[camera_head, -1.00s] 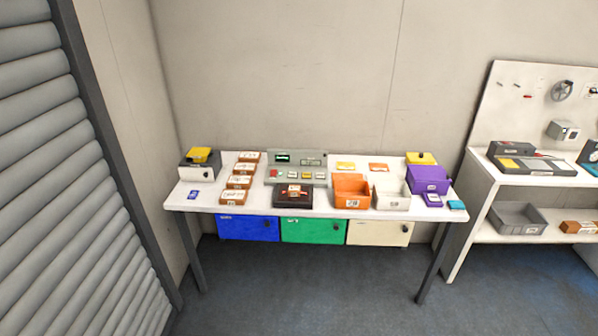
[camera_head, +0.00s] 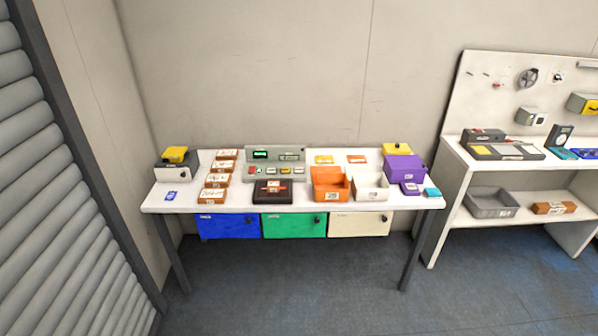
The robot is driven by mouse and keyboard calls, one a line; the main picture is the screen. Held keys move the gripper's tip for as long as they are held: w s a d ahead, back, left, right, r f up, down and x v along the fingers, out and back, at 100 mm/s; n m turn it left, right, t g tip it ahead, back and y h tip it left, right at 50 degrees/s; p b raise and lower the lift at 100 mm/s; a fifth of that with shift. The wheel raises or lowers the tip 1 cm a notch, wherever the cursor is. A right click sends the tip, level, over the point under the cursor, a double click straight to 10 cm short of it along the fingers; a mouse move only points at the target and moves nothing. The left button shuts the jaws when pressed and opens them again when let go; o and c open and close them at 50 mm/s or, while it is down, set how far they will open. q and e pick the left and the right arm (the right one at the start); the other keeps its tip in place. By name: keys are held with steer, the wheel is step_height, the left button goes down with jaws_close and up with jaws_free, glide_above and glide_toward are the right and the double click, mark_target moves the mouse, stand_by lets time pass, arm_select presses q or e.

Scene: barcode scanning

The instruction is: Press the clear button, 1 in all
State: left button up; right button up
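A grey control panel (camera_head: 275,163) stands at the back of the white table (camera_head: 230,205), left of its middle. It has a small dark display with green text (camera_head: 261,155) and a row of small coloured buttons (camera_head: 270,170), one of them red at the left end. The button labels are too small to read, so I cannot tell which one is the clear button. Neither of my grippers is in view.
Several brown boxes (camera_head: 217,181) stand left of the panel. A dark box (camera_head: 272,191) sits in front of it. An orange bin (camera_head: 330,185) and a white bin (camera_head: 371,188) are to the right. Drawers hang below. The floor (camera_head: 300,285) in front is clear.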

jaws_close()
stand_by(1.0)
